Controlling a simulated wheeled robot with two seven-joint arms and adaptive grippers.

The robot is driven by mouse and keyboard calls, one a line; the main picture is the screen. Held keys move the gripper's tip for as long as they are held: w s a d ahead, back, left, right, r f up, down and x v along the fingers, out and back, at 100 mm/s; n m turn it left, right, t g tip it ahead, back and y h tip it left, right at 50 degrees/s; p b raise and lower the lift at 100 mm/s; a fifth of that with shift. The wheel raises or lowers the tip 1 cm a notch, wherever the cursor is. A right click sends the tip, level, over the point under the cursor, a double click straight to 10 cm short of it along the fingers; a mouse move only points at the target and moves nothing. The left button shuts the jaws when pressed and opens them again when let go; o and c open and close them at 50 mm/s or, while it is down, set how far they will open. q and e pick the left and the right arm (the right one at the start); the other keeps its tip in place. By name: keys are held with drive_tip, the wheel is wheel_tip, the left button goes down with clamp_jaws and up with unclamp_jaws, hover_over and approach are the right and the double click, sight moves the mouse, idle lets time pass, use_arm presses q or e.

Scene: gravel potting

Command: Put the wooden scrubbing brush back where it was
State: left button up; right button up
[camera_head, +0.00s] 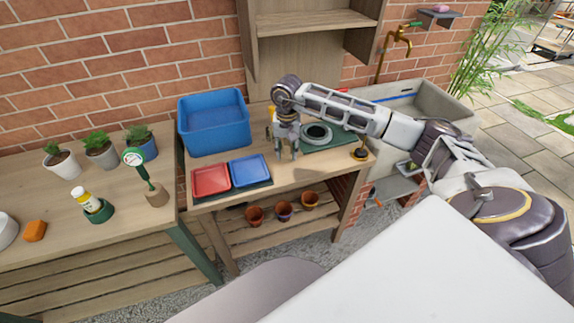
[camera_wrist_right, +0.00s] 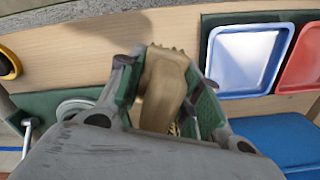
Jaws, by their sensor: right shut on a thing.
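My right gripper (camera_head: 287,153) is low over the middle of the potting bench, just right of the blue tray (camera_head: 248,171). In the right wrist view the gripper (camera_wrist_right: 165,110) is shut on the wooden scrubbing brush (camera_wrist_right: 162,90), a tan block with a notched bristle edge at its far end. The fingers stand on both sides of it. In the head view the brush is mostly hidden by the gripper, and I cannot tell whether it touches the bench top. My left gripper is not in view.
A red tray (camera_head: 211,180) lies beside the blue one, with a blue crate (camera_head: 214,122) behind. A green mat (camera_head: 342,140) with a grey ring (camera_head: 317,134) and a black-and-yellow round item (camera_head: 359,153) are to the right. Bare bench lies in front of the gripper.

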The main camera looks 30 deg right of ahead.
sight(287, 140)
drive_tip(key=shift+f, duration=1.6)
drive_tip(key=shift+f, duration=1.9)
drive_tip(key=shift+f, duration=0.1)
drive_tip(key=o, duration=1.1)
drive_tip(key=shift+c, duration=0.2)
wheel_tip(287, 140, up, 12)
drive_tip(key=shift+r, duration=0.15)
